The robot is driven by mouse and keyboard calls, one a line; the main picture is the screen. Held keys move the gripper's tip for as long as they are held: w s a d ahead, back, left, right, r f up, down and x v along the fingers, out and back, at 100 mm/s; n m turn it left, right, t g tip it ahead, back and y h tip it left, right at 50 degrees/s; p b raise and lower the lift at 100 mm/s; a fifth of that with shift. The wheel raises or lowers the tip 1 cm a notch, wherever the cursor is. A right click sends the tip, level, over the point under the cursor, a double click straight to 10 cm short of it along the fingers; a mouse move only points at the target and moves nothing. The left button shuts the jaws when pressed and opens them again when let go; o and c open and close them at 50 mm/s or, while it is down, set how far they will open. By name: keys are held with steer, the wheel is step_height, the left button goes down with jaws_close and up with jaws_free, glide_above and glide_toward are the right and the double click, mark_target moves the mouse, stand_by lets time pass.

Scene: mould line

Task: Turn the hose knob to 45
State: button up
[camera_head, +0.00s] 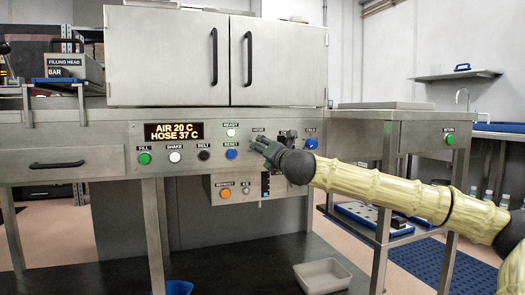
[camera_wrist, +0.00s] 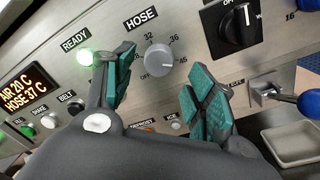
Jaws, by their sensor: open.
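The hose knob (camera_wrist: 158,61) is a round grey dial under the HOSE label in the wrist view, with a number scale around its upper side. I cannot clearly read where its mark points. My gripper (camera_wrist: 162,72) is open, with one green-padded finger left of the knob and the other to its lower right; neither clearly touches it. In the head view my gripper (camera_head: 262,148) is at the panel and hides the knob. The display (camera_head: 174,131) reads AIR 20 C and HOSE 37 C; it also shows in the wrist view (camera_wrist: 28,90).
A black knob (camera_wrist: 237,29) sits right of the hose knob, with a blue-ended lever (camera_wrist: 308,103) below it. The green-lit READY lamp (camera_wrist: 85,57) is close to the left finger. A lower control box (camera_head: 237,189) sticks out beneath the panel.

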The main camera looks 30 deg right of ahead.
steer(key=v, duration=0.8)
steer(key=shift+s, duration=0.3)
steer(key=shift+a, duration=0.1)
